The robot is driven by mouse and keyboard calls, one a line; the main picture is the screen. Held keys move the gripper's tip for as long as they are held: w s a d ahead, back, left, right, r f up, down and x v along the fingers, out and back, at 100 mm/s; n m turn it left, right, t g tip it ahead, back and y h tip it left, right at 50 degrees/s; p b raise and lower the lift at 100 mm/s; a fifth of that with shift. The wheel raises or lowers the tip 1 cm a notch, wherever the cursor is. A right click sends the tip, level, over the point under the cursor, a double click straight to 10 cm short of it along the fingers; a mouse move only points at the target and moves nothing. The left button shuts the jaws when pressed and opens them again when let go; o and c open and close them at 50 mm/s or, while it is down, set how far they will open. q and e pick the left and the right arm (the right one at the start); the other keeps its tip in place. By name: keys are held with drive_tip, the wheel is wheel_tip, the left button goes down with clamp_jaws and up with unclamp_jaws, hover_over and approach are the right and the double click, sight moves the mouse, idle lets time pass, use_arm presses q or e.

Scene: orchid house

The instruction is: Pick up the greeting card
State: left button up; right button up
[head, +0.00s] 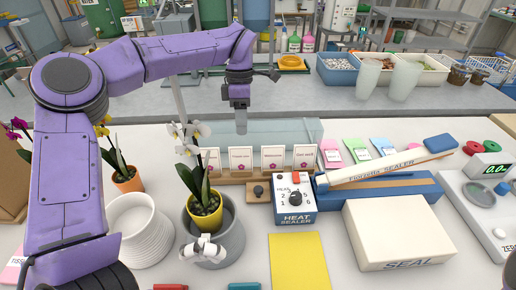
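Several small white greeting cards with pink flower marks stand in a row in a wooden rack (262,179) behind the heat sealer. They include a leftmost card (210,160), a second card (241,159), a third card (273,158) and a rightmost card (304,158). My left gripper (241,127) points down and appears just above the second card, apart from it. Its fingers show edge-on, so I cannot tell whether they are open. No card shows in it. My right gripper is out of view.
A potted white orchid (205,213) stands in a grey pot left of the rack's front. The heat sealer (294,202) stands close in front of the rack. A pale translucent box (280,131) lies behind the cards. A yellow sheet (299,262) lies in front.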

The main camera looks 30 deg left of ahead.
sight(241, 157)
use_arm(q)
drive_tip(key=x, duration=0.4)
drive_tip(key=shift+s+f, duration=0.15)
drive_tip(key=shift+s, duration=0.3)
drive_tip(key=x, duration=0.1)
drive_tip(key=p+x, duration=0.1)
drive_tip(key=x, duration=0.3)
drive_tip(key=shift+w+a+f, duration=0.2)
drive_tip(key=shift+w+a, duration=0.05)
drive_tip(key=shift+w, duration=0.1)
drive_tip(key=shift+s+f, duration=0.25)
drive_tip(key=shift+f, duration=0.1)
drive_tip(key=shift+w, duration=0.1)
clamp_jaws()
